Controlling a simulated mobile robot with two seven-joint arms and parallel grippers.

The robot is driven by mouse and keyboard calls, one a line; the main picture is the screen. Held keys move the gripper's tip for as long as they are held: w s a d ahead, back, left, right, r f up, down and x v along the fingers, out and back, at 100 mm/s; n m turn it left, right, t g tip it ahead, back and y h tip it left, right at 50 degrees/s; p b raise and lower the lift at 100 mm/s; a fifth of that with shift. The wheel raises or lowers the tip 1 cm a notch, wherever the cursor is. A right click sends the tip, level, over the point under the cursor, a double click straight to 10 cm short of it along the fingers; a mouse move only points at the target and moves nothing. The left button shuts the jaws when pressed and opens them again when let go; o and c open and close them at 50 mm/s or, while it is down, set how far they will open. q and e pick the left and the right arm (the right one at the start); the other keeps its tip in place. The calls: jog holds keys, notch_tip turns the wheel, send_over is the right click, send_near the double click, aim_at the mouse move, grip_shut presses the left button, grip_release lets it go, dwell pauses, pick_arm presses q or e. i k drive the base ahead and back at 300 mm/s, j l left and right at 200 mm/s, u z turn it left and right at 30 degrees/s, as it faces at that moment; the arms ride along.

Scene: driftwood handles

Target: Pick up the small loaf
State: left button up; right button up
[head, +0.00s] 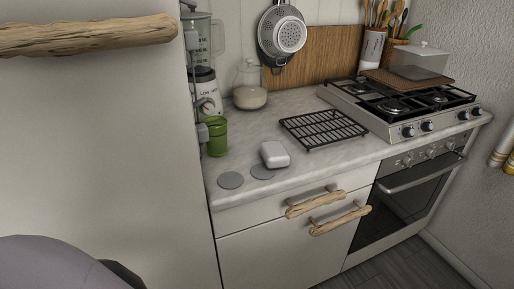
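A small pale, rounded block (274,154) lies on the marble counter near its front edge. It is the only thing in view shaped like a small loaf, but it is too plain to be sure that it is one. It stands apart from the black wire rack to its right, and nothing covers it. Neither of my grippers shows in the head view.
Two grey discs (230,181) lie at the counter's (310,169) front edge. A green mug (216,137), blender (206,92) and glass jar (250,88) stand behind. The wire rack (323,129) and gas stove (400,104) are right. A tall white door (100,150) fills the left.

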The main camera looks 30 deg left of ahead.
aim_at(274, 154)
jog(key=i+l+u, duration=0.25)
jog(key=u, duration=0.2)
jog(key=i+l+u, duration=0.2)
jog(key=l+u, duration=0.3)
jog(key=i+l+u, duration=0.15)
jog(key=l+u, duration=0.3)
